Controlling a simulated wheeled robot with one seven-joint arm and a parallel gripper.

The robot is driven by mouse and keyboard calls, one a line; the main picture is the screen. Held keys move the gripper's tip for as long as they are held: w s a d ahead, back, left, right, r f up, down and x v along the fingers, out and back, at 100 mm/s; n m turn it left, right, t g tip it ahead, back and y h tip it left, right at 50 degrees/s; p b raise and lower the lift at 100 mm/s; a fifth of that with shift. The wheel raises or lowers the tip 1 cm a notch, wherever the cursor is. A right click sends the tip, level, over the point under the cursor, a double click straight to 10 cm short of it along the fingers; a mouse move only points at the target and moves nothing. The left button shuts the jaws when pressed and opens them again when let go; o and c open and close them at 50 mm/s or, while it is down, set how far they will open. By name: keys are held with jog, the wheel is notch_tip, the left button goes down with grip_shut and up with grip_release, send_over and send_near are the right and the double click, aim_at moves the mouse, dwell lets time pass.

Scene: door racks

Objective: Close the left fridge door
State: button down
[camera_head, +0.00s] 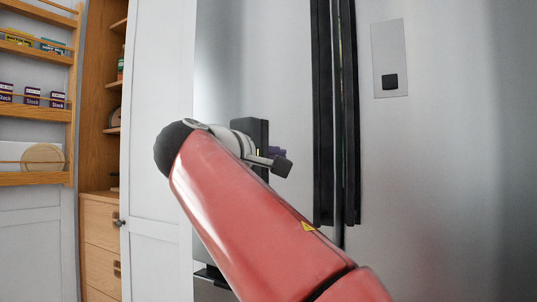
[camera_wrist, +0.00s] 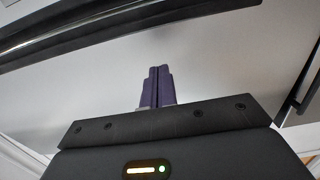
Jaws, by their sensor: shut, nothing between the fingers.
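The left fridge door (camera_head: 270,70) is a silver panel with a long black vertical handle (camera_head: 322,110) at its right edge. A narrow slit shows between this handle and the right door's handle (camera_head: 351,110); I cannot tell how far the left door stands open. My gripper (camera_head: 278,152) is in front of the left door, left of its handle, partly hidden by my arm. In the wrist view its purple fingers (camera_wrist: 157,76) are together and empty, pointing at a pale, smooth surface (camera_wrist: 215,65). I cannot tell whether they touch it.
The right fridge door (camera_head: 440,150) carries a dispenser panel (camera_head: 390,55). At left, a white cupboard door (camera_head: 155,150) stands open beside wooden shelves and drawers (camera_head: 100,225). A wooden door rack (camera_head: 35,112) holds several small boxes.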

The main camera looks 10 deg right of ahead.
aim_at(306, 154)
jog(key=p+x, duration=0.1)
jog(key=x, duration=0.7)
jog(key=shift+w+d, duration=0.25)
jog(key=shift+d, duration=0.05)
jog(key=p+x, duration=0.1)
jog(key=x, duration=0.2)
jog(key=shift+w+d+r+p, duration=0.1)
jog(key=shift+d+r+p, duration=0.05)
jog(key=shift+d+p, duration=0.2)
jog(key=shift+d, duration=0.1)
jog(key=shift+d+r, duration=0.1)
